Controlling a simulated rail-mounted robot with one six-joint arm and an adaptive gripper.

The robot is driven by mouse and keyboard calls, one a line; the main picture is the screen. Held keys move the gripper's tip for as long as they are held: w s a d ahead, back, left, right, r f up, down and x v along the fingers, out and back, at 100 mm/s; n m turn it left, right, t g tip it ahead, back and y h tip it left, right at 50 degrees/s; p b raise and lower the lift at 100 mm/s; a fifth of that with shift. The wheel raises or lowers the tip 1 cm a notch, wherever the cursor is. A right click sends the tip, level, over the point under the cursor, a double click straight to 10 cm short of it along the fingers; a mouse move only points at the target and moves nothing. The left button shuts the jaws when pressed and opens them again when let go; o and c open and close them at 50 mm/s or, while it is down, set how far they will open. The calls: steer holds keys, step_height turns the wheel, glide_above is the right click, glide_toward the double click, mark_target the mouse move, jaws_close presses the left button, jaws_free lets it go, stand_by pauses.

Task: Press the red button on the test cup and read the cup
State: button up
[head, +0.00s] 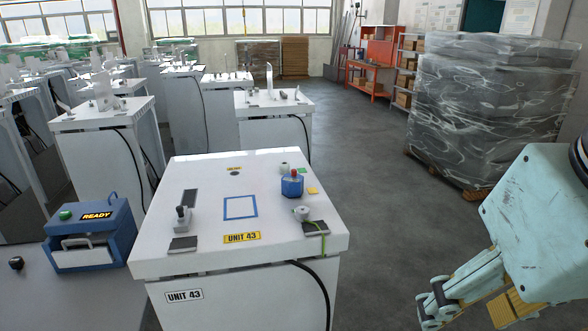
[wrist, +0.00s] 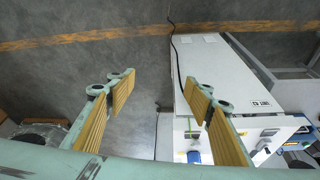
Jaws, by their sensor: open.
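The test cup (head: 292,183) is a blue cup with a red button on top. It stands upright on the white top of the cabinet marked UNIT 43 (head: 207,222), right of a blue square outline. My gripper (head: 440,298) is at the lower right of the head view, beyond the cabinet's right side and apart from the cup. In the wrist view my gripper (wrist: 160,86) has its yellow-padded fingers wide apart with nothing between them. A blue thing, probably the cup (wrist: 194,157), shows low in that view; its red button cannot be made out there.
A blue box with a green button and a READY label (head: 96,216) stands on a grey surface (head: 80,292) at left. A small joystick (head: 182,214) and a knob (head: 301,213) are on the cabinet top. A wrapped pallet (head: 490,110) stands at right; the floor between is clear.

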jaws_close()
stand_by(1.4)
